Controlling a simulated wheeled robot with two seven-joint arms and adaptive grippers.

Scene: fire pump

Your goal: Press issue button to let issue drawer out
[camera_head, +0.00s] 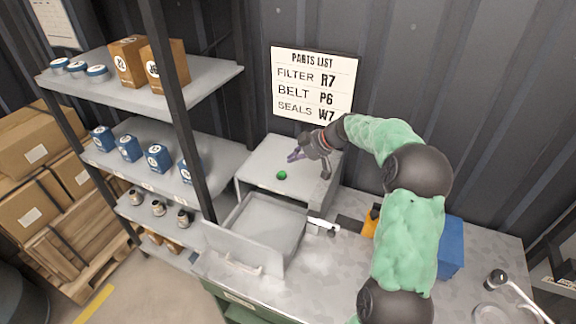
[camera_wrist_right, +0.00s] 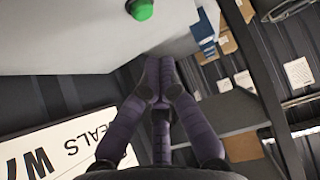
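The green issue button (camera_head: 281,175) sits on top of a grey box cabinet (camera_head: 265,155) against the corrugated wall. It also shows at the top of the right wrist view (camera_wrist_right: 142,8). My right gripper (camera_head: 293,157) is just behind and to the right of the button in the head view, apart from it. In the right wrist view its purple fingers (camera_wrist_right: 160,66) are together with nothing between them. The issue drawer (camera_head: 262,226) stands out from the front of the cabinet and looks empty. Its pale front panel (camera_head: 242,249) faces me. My left gripper is not in view.
A parts list sign (camera_head: 313,85) hangs on the wall behind. A shelf rack (camera_head: 215,75) with cans and boxes stands at left. A blue block (camera_head: 451,247) and a metal tool (camera_head: 499,278) are on the workbench (camera_head: 330,285) at right.

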